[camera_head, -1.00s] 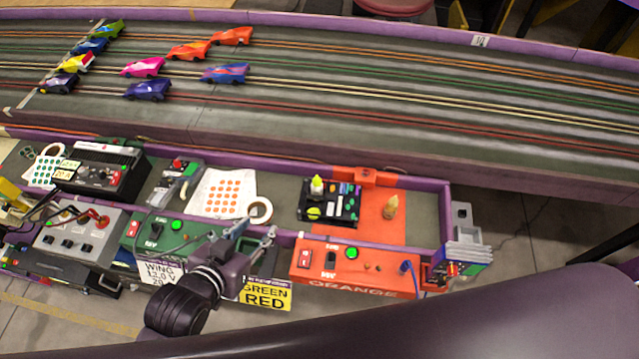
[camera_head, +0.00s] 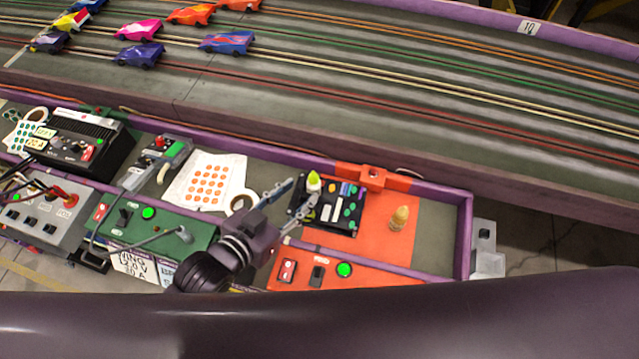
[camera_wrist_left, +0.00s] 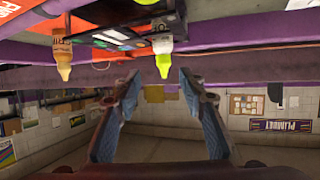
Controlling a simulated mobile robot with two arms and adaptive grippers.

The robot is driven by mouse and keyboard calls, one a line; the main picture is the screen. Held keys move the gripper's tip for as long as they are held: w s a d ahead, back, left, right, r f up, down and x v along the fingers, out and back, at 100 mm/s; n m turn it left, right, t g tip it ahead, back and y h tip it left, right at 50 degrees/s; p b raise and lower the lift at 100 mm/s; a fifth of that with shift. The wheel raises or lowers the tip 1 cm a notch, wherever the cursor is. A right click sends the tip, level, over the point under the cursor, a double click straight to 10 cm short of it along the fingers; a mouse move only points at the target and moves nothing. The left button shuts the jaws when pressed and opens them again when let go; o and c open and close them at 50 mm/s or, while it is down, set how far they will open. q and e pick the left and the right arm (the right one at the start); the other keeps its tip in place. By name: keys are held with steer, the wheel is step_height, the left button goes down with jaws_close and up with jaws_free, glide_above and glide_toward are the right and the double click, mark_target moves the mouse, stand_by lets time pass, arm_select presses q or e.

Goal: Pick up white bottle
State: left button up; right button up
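The white bottle (camera_head: 314,184) with a yellow-green tip stands upright at the left edge of the black control panel (camera_head: 328,222). In the left wrist view, which looks upside down, the white bottle (camera_wrist_left: 162,44) hangs just ahead of the fingertips, roughly in line with the gap between them. My left gripper (camera_head: 303,191) is open and empty, its fingers spread just short of the bottle. It also shows open in the left wrist view (camera_wrist_left: 160,75). My right gripper is not in view.
A tan bottle (camera_head: 399,218) stands on the orange surface to the right. A tape roll (camera_head: 240,203) and a sheet of orange dots (camera_head: 208,180) lie left of the gripper. Purple rails (camera_head: 463,235) edge the tray. Slot cars (camera_head: 228,42) stand on the track behind.

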mark_target(311, 181)
arm_select(q)
steer(key=x, duration=0.2)
steer(key=shift+w+d+f, duration=0.1)
steer(key=shift+w+f, duration=0.1)
steer(key=x, duration=0.5)
steer(key=shift+w+f, duration=0.15)
steer(key=shift+w, duration=0.15)
jaws_close()
